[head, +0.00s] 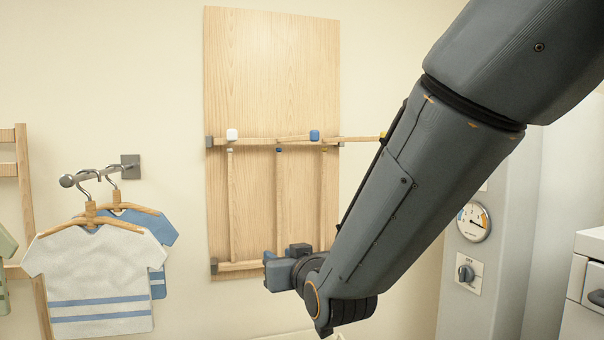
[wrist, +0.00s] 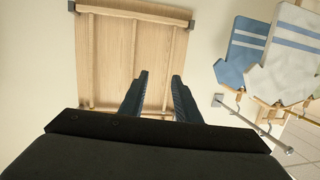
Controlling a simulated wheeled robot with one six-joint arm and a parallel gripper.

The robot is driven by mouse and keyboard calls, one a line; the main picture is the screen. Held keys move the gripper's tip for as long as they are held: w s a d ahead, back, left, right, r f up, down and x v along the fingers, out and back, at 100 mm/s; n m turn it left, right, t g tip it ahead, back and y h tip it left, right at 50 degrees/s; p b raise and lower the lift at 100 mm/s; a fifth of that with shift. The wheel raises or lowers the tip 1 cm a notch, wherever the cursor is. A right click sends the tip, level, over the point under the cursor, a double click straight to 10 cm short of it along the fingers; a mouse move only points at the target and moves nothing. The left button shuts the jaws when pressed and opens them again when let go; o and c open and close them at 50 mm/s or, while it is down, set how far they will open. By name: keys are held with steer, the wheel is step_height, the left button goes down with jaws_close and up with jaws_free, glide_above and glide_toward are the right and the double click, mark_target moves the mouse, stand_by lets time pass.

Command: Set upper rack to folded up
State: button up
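A wooden board (head: 270,75) hangs on the wall. The upper rack (head: 255,142) is a rail across its middle; its rods stick out from the board, with white, blue and yellow tips. The yellow-tipped rod is partly behind my arm. The lower rack (head: 238,267) has its rods upright, flat against the board, with small tips just under the upper rail. My gripper (head: 272,270) is low in front of the board, near the lower rail, below the upper rack. In the wrist view its two fingers (wrist: 160,76) are apart with nothing between them, the board behind them.
Two shirts (head: 95,270) hang on a wall hook (head: 100,175) left of the board. A wooden ladder frame (head: 25,200) stands at the far left. A grey panel with a gauge (head: 473,222) and a dial (head: 466,273) is at the right, beside a white cabinet (head: 590,270).

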mark_target(302, 139)
steer(key=d+r+m+t+p, duration=0.1)
steer(key=d+r+t+p, duration=0.2)
steer(key=r, duration=0.8)
steer(key=d+r+t+p, duration=0.3)
steer(key=r+t+p, duration=0.1)
steer(key=r, duration=0.7)
steer(key=x, duration=0.2)
steer(key=p+x, duration=0.1)
steer(key=x, duration=0.5)
steer(key=shift+w+d+p, duration=0.2)
steer(key=shift+w+p, duration=0.1)
steer(key=shift+p, duration=0.1)
jaws_close()
